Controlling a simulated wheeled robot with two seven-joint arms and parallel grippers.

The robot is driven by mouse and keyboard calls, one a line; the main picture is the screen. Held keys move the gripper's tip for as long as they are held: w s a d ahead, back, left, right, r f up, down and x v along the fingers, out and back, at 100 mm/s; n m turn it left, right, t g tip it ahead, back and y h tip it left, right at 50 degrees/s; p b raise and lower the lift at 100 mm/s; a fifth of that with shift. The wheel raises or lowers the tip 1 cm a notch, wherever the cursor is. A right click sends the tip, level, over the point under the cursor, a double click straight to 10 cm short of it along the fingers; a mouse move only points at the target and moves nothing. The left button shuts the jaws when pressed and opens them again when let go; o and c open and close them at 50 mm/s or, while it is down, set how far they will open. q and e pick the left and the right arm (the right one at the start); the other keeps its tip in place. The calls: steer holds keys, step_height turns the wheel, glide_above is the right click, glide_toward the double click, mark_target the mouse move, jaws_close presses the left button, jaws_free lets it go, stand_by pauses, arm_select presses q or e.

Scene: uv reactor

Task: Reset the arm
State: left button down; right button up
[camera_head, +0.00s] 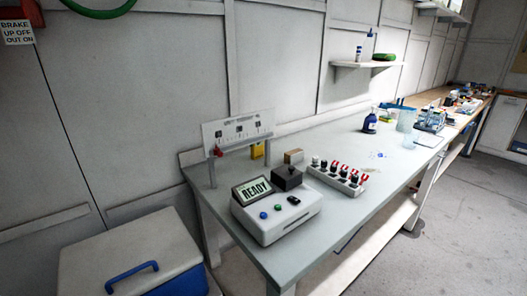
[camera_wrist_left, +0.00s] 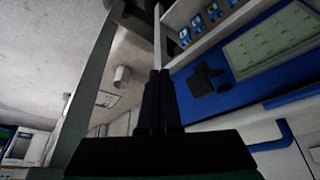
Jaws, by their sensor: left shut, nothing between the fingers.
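My left gripper (camera_wrist_left: 159,75) shows in the left wrist view, with its two dark fingers side by side and pressed together. It is shut with nothing between the fingers, and no object touches it. Neither of my arms shows in the head view, and my right gripper is in no view. In the head view a white device (camera_head: 277,218) stands at the near end of the bench, with a screen (camera_head: 252,191) that reads READY. It has a green button, a blue button and a dark block (camera_head: 287,178) on top.
The long grey bench (camera_head: 345,205) runs away to the right. A rack of vials (camera_head: 337,180) with several red-and-white tops stands beside the device. A blue bottle (camera_head: 370,123) stands farther back. A white cooler (camera_head: 130,258) with a blue handle stands at lower left. Floor at right is clear.

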arm_select(q)
steer(key=s+a+f+m+g, duration=0.1)
steer(key=s+f, duration=0.2)
steer(key=f, duration=0.9)
steer(key=s+f+g, duration=0.2)
steer(key=f, duration=1)
steer(key=s+a+f, duration=0.3)
steer(key=s+f, duration=1.1)
steer(key=s, duration=0.3)
steer(key=shift+f+g+y, duration=0.3)
steer(key=shift+g, duration=0.1)
steer(key=shift+s, duration=0.1)
